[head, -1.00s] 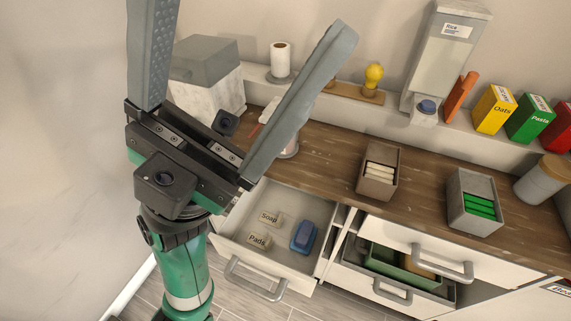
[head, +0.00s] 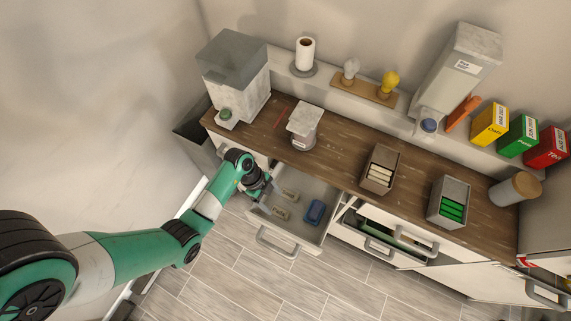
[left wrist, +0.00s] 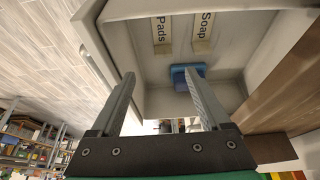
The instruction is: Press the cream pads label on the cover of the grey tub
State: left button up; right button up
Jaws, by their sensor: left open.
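The cream Pads label (left wrist: 161,33) lies in the open drawer beside a cream Soap label (left wrist: 203,32). In the head view the two labels (head: 281,212) are small, and their words are unreadable. My left gripper (left wrist: 160,76) is open and empty at the drawer, its fingers pointing in toward the labels; in the head view the gripper (head: 268,188) is small and partly blends with the drawer edge. I cannot tell which container is the grey tub. My right gripper is not in view.
A blue object (head: 315,211) lies in the drawer (head: 296,240), right of the labels. A jar-like container with a grey top (head: 305,118) stands on the counter (head: 340,158) behind the drawer. A second drawer (head: 400,240) is partly open to the right.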

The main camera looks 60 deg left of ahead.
pick_arm(q)
jog(key=b, duration=0.2)
send_over(285, 213)
jog(key=s+a, duration=0.1)
jog(key=s, duration=0.1)
notch_tip(285, 213, down, 6)
jog(key=shift+r, duration=0.25)
jog(key=shift+f, duration=0.25)
jog(key=x, duration=0.1)
jog(key=b+x, duration=0.1)
jog(key=x, duration=0.1)
jog(key=b+x, duration=0.1)
jog(key=x, duration=0.1)
jog(key=shift+w+d, duration=0.15)
jog(key=shift+w, duration=0.15)
grip_shut()
